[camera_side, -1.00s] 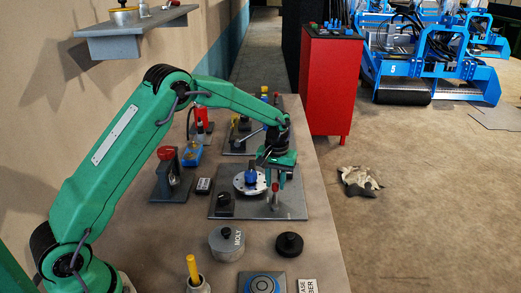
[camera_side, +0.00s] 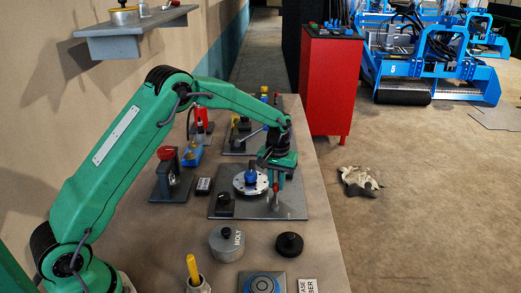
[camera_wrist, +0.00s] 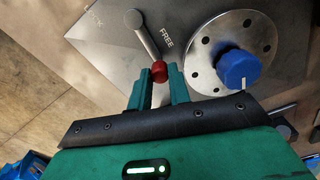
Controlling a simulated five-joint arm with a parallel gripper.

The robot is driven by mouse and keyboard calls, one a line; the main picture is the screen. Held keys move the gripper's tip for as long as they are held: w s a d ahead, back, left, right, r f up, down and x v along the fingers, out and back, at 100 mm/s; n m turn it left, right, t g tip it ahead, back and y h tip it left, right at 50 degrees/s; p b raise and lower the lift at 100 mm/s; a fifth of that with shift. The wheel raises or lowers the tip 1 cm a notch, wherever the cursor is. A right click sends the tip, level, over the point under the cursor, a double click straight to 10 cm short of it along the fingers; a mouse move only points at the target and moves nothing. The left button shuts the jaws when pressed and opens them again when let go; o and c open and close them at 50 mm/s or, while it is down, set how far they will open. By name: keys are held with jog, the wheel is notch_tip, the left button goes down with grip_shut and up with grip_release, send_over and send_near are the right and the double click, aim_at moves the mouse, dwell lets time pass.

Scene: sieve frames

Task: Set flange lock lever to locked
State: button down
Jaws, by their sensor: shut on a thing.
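The flange lock lever (camera_wrist: 147,43) is a grey metal arm with a red knob (camera_wrist: 159,71) on its end. In the wrist view it lies beside the word FREE, with the lettering that seems to read LOCK (camera_wrist: 95,17) farther left. My gripper (camera_wrist: 160,77) has its two green fingers on either side of the red knob, shut on it. In the side view my gripper (camera_side: 277,178) is down over the right part of the grey plate (camera_side: 240,208), and the red knob (camera_side: 276,188) shows between the fingers.
A round bolted flange (camera_wrist: 203,55) with a blue knob (camera_wrist: 237,69) sits right of the lever. A black block (camera_side: 225,204) stands on the plate's left. A MOLY tin (camera_side: 226,243) and black puck (camera_side: 289,245) are in front. A red-capped fixture (camera_side: 172,175) is left.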

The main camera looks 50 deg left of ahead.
jog(key=d+m, duration=0.1)
jog(key=m, duration=0.1)
jog(key=w+d+m, duration=0.1)
jog(key=m, duration=0.1)
jog(key=shift+w, duration=0.1)
jog(key=d+m, duration=0.2)
jog(key=m, duration=0.1)
jog(key=shift+w+m, duration=0.2)
jog(key=shift+m, duration=0.1)
jog(key=m, duration=0.1)
jog(key=d+m, duration=0.1)
jog(key=m, duration=0.1)
jog(key=d+m, duration=0.1)
jog(key=shift+s+d+m, duration=0.25)
jog(key=shift+m, duration=0.05)
jog(key=shift+s+d+r+m, duration=0.1)
jog(key=shift+s+d+m, duration=0.15)
jog(key=shift+m, duration=0.4)
jog(key=shift+s+d+f+m, duration=0.1)
jog(key=shift+d+m, duration=0.25)
jog(key=shift+m, duration=0.35)
jog(key=shift+s+d+r+m, duration=0.1)
jog(key=shift+s+d+m, duration=0.15)
jog(key=shift+m, duration=0.4)
jog(key=c, duration=1.6)
grip_release()
jog(key=shift+r, duration=0.1)
